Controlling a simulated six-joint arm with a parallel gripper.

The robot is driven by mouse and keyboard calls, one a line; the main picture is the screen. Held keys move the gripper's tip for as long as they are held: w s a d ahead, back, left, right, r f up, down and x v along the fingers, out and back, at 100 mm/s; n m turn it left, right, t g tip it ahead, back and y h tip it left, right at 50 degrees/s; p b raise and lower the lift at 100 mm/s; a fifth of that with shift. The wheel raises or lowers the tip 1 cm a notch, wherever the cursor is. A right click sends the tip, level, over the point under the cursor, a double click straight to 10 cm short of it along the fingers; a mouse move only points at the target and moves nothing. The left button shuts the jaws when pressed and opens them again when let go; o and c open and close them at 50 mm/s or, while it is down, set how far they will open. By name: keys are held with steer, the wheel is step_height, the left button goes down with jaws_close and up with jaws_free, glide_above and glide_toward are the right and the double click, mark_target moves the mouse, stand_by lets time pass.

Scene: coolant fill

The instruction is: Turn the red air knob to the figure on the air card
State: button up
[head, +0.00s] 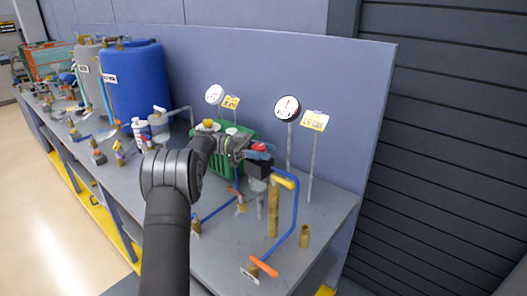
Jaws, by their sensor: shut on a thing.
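The red knob (259,147) shows just above the end of my arm, on the right part of the bench, beside a green machine (233,158). My gripper (258,156) is at the knob and shut on it; the fingers and part of the knob are hard to make out. Two yellow cards stand behind, a larger one (314,120) at the right and a smaller one (231,102) at the left. Their print is too small to read, and I cannot tell which is the air card. The knob's setting cannot be read.
Two round gauges, right (287,109) and left (214,94), stand on posts near the cards. Blue pipes and an orange-handled valve (263,267) lie in front. A brass fitting (304,236) stands at the right. A grey panel backs the bench.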

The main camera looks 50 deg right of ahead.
steer(key=shift+r+y, duration=0.1)
steer(key=shift+y, duration=0.2)
steer(key=o, duration=1)
steer(key=r, duration=0.2)
steer(key=s+r, duration=0.1)
steer(key=r, duration=0.1)
steer(key=shift+r, duration=0.3)
steer(key=shift+m, duration=0.3)
steer(key=shift+s+a+r, duration=0.2)
steer(key=shift+s+r, duration=1.05)
steer(key=shift+s, duration=0.55)
steer(key=shift+s+a+r, duration=0.15)
steer(key=shift+s+r, duration=1.05)
steer(key=shift+s, duration=0.65)
steer(key=shift+s+a+r, duration=0.2)
steer(key=shift+s+r, duration=1.05)
steer(key=shift+s, duration=0.55)
steer(key=shift+n, duration=0.6)
steer(key=shift+s+a+f, duration=0.4)
steer(key=shift+s+a, duration=1.5)
steer(key=shift+s, duration=0.65)
steer(key=shift+s+a+f, duration=0.45)
steer(key=shift+s+a, duration=1.45)
steer(key=shift+s, duration=0.65)
steer(key=shift+s+a+f, duration=0.4)
steer(key=shift+s+a, duration=1.5)
steer(key=shift+s, duration=0.65)
